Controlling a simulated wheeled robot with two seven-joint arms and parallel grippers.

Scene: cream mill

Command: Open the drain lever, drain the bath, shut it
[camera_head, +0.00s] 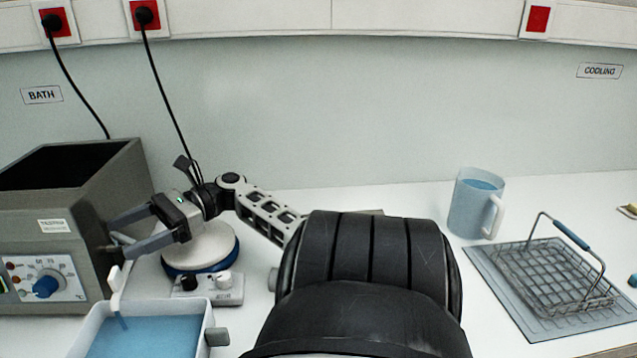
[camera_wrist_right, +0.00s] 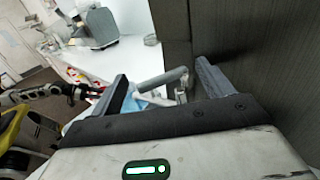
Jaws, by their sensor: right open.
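The bath (camera_head: 60,215) is a grey open-topped box at the left with a dial on its front. My right gripper (camera_head: 112,232) points left at the bath's right side, its jaws open. In the right wrist view, the drain lever (camera_wrist_right: 163,78), a grey bar on a metal fitting (camera_wrist_right: 182,92), shows between the spread fingers (camera_wrist_right: 162,85); I cannot tell whether they touch it. A white tub (camera_head: 208,318) of blue liquid stands below, with a pale upright piece (camera_head: 117,282) above its back edge. A slotted arm, seemingly my left, shows small in the wrist view; its gripper is unclear.
Right of my arm stand a jug (camera_head: 470,208) of blue liquid and a wire basket (camera_head: 560,275) on a grey mat (camera_head: 490,272). Cables (camera_head: 80,95) hang behind the bath.

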